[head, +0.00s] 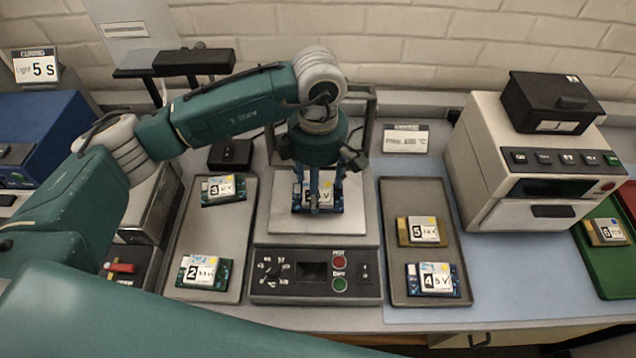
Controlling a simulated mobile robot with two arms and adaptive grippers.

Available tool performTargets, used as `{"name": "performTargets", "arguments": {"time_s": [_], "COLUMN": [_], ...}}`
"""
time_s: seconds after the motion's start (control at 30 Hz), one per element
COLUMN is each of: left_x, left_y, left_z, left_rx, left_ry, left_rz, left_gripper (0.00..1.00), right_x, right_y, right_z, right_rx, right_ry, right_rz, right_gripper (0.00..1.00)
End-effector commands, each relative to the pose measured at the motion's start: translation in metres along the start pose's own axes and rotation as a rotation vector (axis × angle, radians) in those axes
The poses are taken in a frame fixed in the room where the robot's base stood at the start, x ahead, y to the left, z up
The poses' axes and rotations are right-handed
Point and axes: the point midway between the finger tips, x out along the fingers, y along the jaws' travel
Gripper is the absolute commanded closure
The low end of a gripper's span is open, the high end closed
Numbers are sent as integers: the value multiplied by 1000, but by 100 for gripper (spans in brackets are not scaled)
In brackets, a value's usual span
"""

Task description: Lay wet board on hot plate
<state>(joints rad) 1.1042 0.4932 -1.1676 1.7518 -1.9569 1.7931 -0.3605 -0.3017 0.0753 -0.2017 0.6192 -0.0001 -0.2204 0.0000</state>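The hot plate (355,228) stands mid-bench, a pale square plate behind a dark control panel with a knob, a small dark display and red and green buttons. A blue circuit board (298,203) with a white label is at the middle of the plate, partly hidden by my fingers; its number is not readable. My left gripper (325,200) points straight down over this board with its fingertips at it. I cannot tell whether the fingers are closed on it, or whether the board touches the plate. No board looks clearly wet. My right gripper is out of view.
A left tray (210,238) holds boards 3 (222,190) and 2 (203,272). A right tray (397,201) holds boards 5 (405,232) and 4 (416,288). A frame rises behind the plate.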

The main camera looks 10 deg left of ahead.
Motion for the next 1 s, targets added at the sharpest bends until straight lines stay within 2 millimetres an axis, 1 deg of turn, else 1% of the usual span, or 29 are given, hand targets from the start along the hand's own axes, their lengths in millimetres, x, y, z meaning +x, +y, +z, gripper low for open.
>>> {"name": "performTargets", "arguments": {"time_s": [0.07, 0.1, 0.17, 0.43, 0.57, 0.6, 0.67, 0.73, 1.0], "left_x": [4, 2, 2, 2, -4, -6, -15, -28, -87], "left_y": [0, 0, 0, 0, 0, 1, 1, 1, 1], "left_z": [0, 0, 0, 0, 0, 0, 1, 0, 0], "left_rx": [0, 0, 0, 0, 0, 0, 0, 0, 0], "left_ry": [0, 1, 1, 1, 0, 0, -1, -1, 0], "left_rz": [1, 0, 0, -1, -1, 3, 4, 5, 5], "left_gripper": [91, 32, 21, 21, 21, 21, 21, 21, 21], "right_x": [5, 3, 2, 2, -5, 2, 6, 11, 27], "right_y": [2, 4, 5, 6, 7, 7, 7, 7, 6], "right_z": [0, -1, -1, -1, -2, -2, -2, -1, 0], "right_rx": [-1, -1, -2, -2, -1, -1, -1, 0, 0], "right_ry": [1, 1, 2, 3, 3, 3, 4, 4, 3], "right_rz": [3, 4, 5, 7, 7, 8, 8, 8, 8], "right_gripper": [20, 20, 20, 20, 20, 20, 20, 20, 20]}}
